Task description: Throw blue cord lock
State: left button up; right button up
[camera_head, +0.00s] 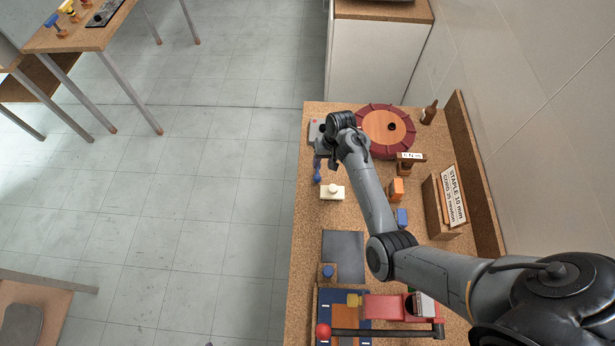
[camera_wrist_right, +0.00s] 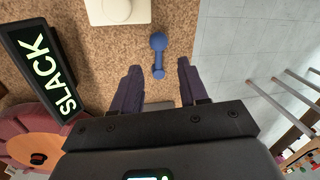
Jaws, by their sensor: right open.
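The blue cord lock (camera_wrist_right: 158,55), a small dumbbell-shaped piece, lies on the cork bench top (camera_wrist_right: 180,18) near its left edge. In the head view it shows just below my right gripper (camera_head: 322,160), partly hidden by it. In the right wrist view my right gripper (camera_wrist_right: 159,70) is open and empty. Its two dark fingers point at the cord lock, whose near end lies about between the fingertips. I cannot tell whether they touch it. My left gripper is not in view.
A cream block with a knob (camera_head: 332,192) sits close to the cord lock. A black SLACK sign (camera_wrist_right: 46,75) and a red-rimmed round disc (camera_head: 374,144) are nearby. An orange piece (camera_head: 397,190) stands to the right. Open floor (camera_head: 215,200) lies left of the bench.

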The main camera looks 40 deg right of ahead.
aim_at(318, 176)
jog(key=f, duration=0.3)
jog(key=a+f+b, duration=0.1)
jog(key=f, duration=0.5)
jog(key=shift+w+a+f, duration=0.1)
jog(key=shift+w+a, duration=0.1)
jog(key=shift+w, duration=0.2)
jog(key=shift+c, duration=0.3)
grip_shut()
